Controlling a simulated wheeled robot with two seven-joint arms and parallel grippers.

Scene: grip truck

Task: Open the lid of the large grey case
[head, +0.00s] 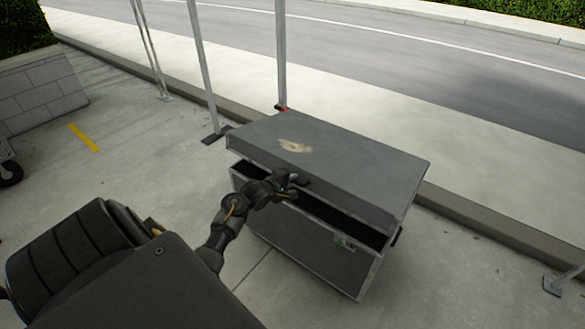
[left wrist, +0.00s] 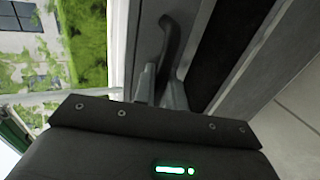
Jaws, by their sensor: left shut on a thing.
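The large grey case (head: 305,252) stands on the concrete in the middle of the head view. Its lid (head: 345,165) is raised a little at the front, with a dark gap between lid and body. A black handle (head: 302,182) sits on the lid's front edge; it also shows in the left wrist view (left wrist: 176,32). My left gripper (head: 287,182) is at this handle, and in the left wrist view its fingers (left wrist: 160,84) are shut on it. The inside of the case is dark and cannot be made out. My right gripper is in neither view.
Thin metal poles (head: 203,70) stand on the ground behind the case. A kerb (head: 470,208) runs behind it, with pavement and a road (head: 430,70) beyond. A low block wall (head: 40,95) is at the far left.

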